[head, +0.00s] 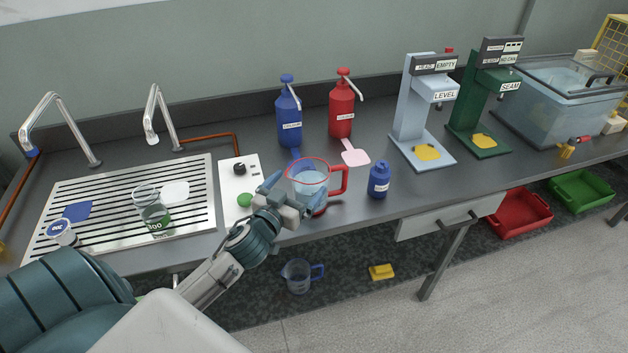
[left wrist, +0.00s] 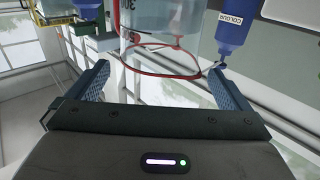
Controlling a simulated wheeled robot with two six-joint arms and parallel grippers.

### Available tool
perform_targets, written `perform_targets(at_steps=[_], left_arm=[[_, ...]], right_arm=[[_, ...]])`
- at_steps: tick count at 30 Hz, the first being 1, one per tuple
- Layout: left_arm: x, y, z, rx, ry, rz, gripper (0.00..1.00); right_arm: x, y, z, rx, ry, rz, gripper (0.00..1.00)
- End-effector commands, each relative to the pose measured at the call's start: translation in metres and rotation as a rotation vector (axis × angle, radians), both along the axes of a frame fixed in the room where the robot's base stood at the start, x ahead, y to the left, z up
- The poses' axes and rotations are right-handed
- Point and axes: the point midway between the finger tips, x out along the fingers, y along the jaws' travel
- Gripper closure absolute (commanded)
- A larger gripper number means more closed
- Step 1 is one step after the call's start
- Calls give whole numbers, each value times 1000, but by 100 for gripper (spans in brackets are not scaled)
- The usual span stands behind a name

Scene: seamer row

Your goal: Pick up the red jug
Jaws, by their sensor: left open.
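The red jug (head: 309,182) is a clear jug with a red rim and a red handle. It stands upright near the front edge of the counter in the head view, its handle to the right. My left gripper (head: 288,202) is open at the jug's front left, its fingers at the jug's near side. In the left wrist view the red jug (left wrist: 160,35) shows between and beyond the open fingers of the left gripper (left wrist: 160,85), its red rim nearest. I cannot tell whether the fingers touch it. The right gripper does not show.
A small blue bottle (head: 379,181) stands right of the jug. Blue (head: 289,122) and red (head: 341,110) pump bottles stand behind. A control box with a green button (head: 245,199) is left. A blue-handled jug (head: 299,275) sits below the counter.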

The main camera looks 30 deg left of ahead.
Motion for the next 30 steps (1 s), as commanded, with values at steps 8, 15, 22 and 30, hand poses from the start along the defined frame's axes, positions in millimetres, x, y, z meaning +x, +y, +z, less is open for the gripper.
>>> perform_targets(at_steps=[8,15,22,30], left_arm=[[23,2,3,-1,1,2,0],[57,3,4,-2,1,2,0],[70,3,0,1,1,0,0],[69,3,0,1,1,0,22]], right_arm=[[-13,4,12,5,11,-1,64],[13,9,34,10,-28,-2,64],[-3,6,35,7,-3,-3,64],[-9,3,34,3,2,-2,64]])
